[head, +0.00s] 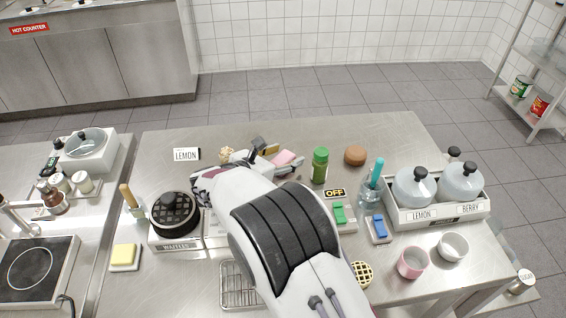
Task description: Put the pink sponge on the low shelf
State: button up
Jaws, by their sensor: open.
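The pink sponge (284,158) lies on the steel worktable, just beyond the end of my arm and partly hidden by it. My gripper (275,154) is open right at the sponge, with dark finger parts showing around it. I cannot tell whether the fingers touch the sponge. A metal rack stands on the floor at the far right. Its low shelf (524,104) holds a green can and a red can, with some bare metal around them.
A green shaker (320,166) and a brown round item (355,155) stand right of the sponge. A dispenser tray (440,217) with two jugs sits at the table's right. A waffle iron (174,213) is at the left. Open floor lies between table and rack.

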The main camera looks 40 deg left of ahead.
aim_at(283, 157)
jog(key=c, duration=0.8)
jog(key=shift+c, duration=0.4)
jog(key=shift+r, duration=0.1)
notch_tip(283, 157, up, 10)
jog(key=shift+a, duration=0.1)
dwell(0.7)
